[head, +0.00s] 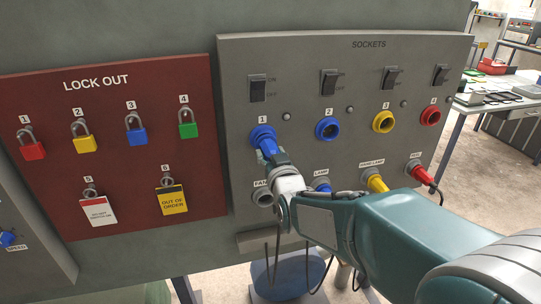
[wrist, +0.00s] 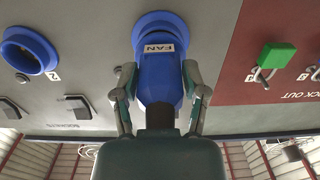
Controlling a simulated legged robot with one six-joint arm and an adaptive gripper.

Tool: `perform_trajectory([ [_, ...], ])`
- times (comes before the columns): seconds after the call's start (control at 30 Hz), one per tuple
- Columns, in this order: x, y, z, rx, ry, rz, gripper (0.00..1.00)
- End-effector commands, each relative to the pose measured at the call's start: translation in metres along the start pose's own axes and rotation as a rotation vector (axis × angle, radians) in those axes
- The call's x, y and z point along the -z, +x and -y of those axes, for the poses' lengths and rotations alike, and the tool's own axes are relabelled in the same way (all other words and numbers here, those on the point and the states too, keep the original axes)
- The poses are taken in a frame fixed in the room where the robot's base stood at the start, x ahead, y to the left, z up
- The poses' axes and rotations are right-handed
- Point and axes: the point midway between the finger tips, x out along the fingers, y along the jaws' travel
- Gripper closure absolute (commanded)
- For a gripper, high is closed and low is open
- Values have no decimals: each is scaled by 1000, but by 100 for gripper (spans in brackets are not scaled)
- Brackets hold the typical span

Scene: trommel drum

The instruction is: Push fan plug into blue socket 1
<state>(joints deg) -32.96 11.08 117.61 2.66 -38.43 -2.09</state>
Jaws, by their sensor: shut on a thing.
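The blue fan plug (head: 267,147) is lined up with blue socket 1 (head: 260,131) on the grey sockets panel, its front end at the socket mouth. In the wrist view the fan plug (wrist: 160,84) carries a FAN label, and its front meets the blue ring of socket 1 (wrist: 154,20). How deep it sits cannot be told. My gripper (head: 281,163) is shut on the plug. In the wrist view my gripper (wrist: 160,78) has one finger on each side of the plug body.
Blue socket 2 (head: 327,129), yellow socket 3 (head: 383,122) and a red socket (head: 430,116) are to the right, with black switches above. The FAN holder (head: 263,198) below is empty; lamp, hand-lamp and red plugs sit in holders. The red lock-out board (head: 130,150) holds several padlocks.

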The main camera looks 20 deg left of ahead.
Motion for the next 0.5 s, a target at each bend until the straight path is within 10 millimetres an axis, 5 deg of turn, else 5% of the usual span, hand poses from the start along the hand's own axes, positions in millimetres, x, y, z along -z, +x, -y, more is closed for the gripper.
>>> perform_trajectory([
  [0.1, 1, 2, 0, 0, 0, -2, 100],
  [0.13, 1, 2, 0, 0, 0, -2, 39],
  [0.2, 1, 2, 0, 0, 0, -1, 8],
  [0.5, 0, 2, 0, 0, 0, 0, 3],
])
